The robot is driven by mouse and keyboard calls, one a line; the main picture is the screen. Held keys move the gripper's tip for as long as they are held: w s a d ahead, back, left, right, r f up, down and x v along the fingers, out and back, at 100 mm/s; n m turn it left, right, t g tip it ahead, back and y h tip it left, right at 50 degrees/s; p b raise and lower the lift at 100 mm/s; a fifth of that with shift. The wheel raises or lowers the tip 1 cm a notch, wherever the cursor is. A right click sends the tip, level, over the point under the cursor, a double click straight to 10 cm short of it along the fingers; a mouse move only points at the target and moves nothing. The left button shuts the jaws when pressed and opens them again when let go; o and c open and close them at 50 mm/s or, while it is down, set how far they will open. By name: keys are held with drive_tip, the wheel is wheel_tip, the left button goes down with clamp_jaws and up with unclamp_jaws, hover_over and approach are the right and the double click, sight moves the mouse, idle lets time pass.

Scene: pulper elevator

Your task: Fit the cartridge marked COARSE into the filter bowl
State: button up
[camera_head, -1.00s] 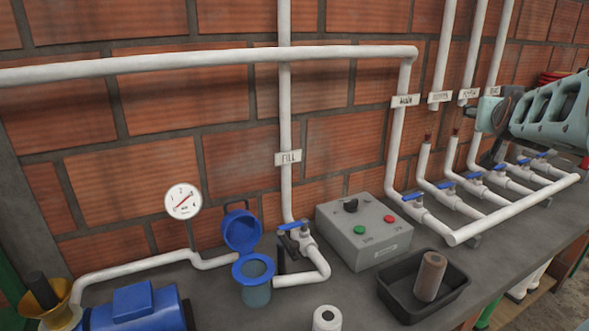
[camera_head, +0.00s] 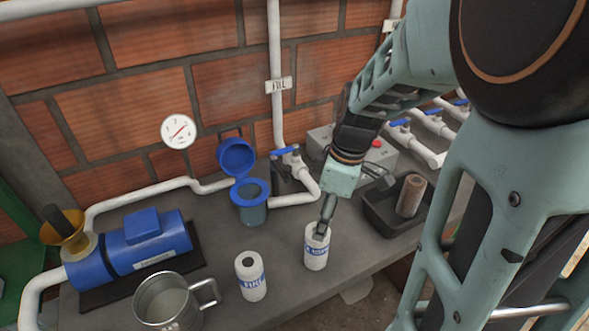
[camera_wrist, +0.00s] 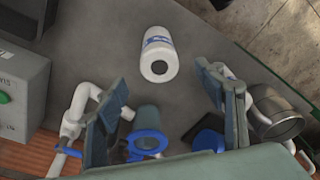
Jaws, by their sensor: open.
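The filter bowl (camera_head: 253,213) stands open on the bench with its blue lid (camera_head: 236,158) tipped up behind it; it also shows in the wrist view (camera_wrist: 147,122). A white cartridge (camera_head: 316,258) with a blue label stands upright to its right; its marking is too small to read. A second white cartridge (camera_head: 252,285), marked FINE, stands to the left. My gripper (camera_head: 321,230) is open and empty, just over the right-hand cartridge. In the wrist view one cartridge (camera_wrist: 158,58) shows beyond the gap between the spread fingers. Whether the fingers touch it I cannot tell.
A metal jug (camera_head: 170,302) stands front left by a blue pump (camera_head: 140,240). A black tray (camera_head: 380,215) holding a brown cylinder (camera_head: 411,195) is right of the cartridges. The control box (camera_head: 325,140), blue-handled valves and pipes stand behind. The bench front edge is close.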

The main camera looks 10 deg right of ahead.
sight(317, 247)
drive_tip(key=shift+w+a+f, duration=0.1)
drive_tip(key=shift+a+f, duration=0.1)
drive_tip(key=shift+f, duration=0.95)
drive_tip(key=shift+w+a+f, duration=0.15)
drive_tip(key=shift+f, duration=1.05)
drive_tip(key=shift+w+a+f, duration=0.1)
drive_tip(key=shift+a+f, duration=0.1)
drive_tip(key=shift+f, duration=0.95)
drive_tip(key=c, duration=1.6)
drive_tip(key=shift+r, duration=0.15)
